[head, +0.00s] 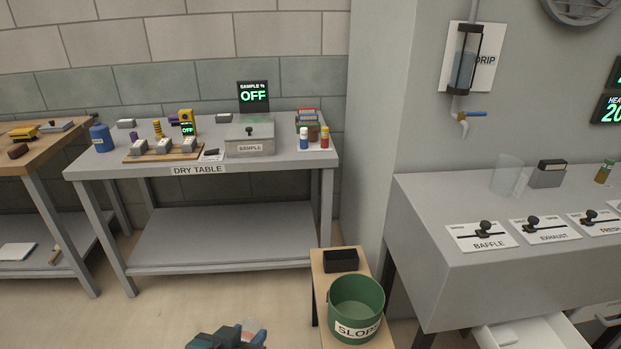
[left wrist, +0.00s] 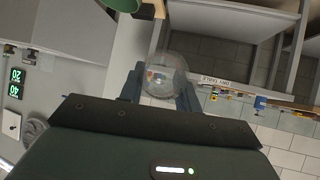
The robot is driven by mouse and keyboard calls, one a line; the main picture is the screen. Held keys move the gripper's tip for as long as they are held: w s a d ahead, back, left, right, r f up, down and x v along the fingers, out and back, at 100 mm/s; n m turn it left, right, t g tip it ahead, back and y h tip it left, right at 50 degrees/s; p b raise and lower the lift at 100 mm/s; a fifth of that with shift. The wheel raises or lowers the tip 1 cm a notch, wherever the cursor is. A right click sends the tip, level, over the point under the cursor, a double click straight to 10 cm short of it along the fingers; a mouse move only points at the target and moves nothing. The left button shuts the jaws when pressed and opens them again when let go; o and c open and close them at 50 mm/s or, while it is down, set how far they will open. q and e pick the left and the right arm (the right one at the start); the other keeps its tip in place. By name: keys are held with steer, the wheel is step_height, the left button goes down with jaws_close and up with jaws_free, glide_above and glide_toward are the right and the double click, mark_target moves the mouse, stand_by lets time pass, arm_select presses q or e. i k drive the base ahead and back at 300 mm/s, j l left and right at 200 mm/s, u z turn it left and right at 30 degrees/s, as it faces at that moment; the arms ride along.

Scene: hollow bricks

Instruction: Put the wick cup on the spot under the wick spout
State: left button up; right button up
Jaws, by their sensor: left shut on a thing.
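My left gripper (head: 238,336) is at the bottom edge of the head view, over the floor and left of the green bucket. It is shut on a clear cup (head: 252,327). In the left wrist view the clear cup (left wrist: 163,72) sits between the two fingers of the left gripper (left wrist: 160,92). No wick label is readable on it. A spout (head: 463,126) with a blue-handled tap hangs below a clear tank (head: 465,70) on the wall, beside a DRIP sign. No spout marked wick can be read. My right gripper is not in view.
A grey bench (head: 440,205) at right holds a clear cylinder (head: 507,175), a dark-topped block (head: 547,173) and sliders marked BAFFLE and EXHAUST. A green SLOPS bucket (head: 355,310) stands on a small stand. The dry table (head: 120,172) is at left. Floor between is clear.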

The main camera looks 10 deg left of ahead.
mark_target(95, 160)
steer(key=i+j, duration=0.1)
steer(key=j, duration=0.8)
steer(key=i+j, duration=0.15)
steer(key=j, duration=0.3)
steer(key=i+j+u, duration=0.1)
steer(key=j, duration=0.4)
steer(key=i+j, duration=0.1)
steer(key=j, duration=0.35)
steer(key=i+j, duration=0.1)
steer(key=j, duration=0.35)
steer(key=i+j, duration=0.1)
steer(key=j, duration=0.35)
steer(key=i+j, duration=0.1)
steer(key=j, duration=0.35)
steer(key=i+j, duration=0.35)
steer(key=i, duration=0.7)
steer(key=j+u, duration=0.05)
